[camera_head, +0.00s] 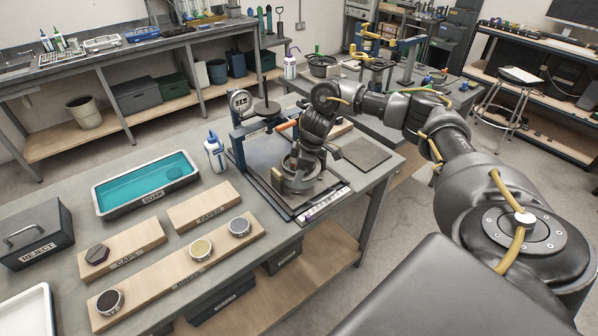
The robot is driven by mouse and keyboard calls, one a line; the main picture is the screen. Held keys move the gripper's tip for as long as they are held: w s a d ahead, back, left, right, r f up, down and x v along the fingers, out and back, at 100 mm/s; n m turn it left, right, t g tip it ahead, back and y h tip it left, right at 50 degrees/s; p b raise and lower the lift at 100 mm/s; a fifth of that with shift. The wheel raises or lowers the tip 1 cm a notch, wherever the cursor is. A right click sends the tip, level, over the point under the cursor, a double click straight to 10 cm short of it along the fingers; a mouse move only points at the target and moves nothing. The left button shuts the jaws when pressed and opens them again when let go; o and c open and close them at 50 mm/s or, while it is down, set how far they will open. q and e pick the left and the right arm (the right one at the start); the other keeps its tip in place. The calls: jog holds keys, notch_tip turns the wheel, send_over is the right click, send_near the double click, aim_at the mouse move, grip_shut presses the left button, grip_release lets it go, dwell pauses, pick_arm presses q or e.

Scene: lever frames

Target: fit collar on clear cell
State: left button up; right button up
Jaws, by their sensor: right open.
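My right gripper (303,165) is open. It points down at the lever frame, around or just above a round grey metal part (297,184) on its base; I cannot tell whether they touch. The gripper hides much of that part, and I cannot make out a clear cell there. Three round collar-like pieces sit apart on a long wooden board (150,285): a dark one (109,301), a yellowish-centred one (200,249) and a pale grey one (239,227). My left gripper is not in view.
The lever frame (237,140) carries a round gauge (241,100). Left of it are a white-and-blue bottle (215,155), a SOAK tray (99,202) of teal liquid, a CAPS board (140,242), another small board (190,212) and a REJECT box (35,237). A dark plate (366,153) lies right.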

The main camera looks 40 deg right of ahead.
jog(key=b+v, duration=0.1)
jog(key=v, duration=0.4)
jog(key=shift+r, duration=0.1)
jog(key=p+v, duration=0.1)
jog(key=v, duration=0.4)
jog(key=shift+r, duration=0.35)
jog(key=shift+f, duration=0.1)
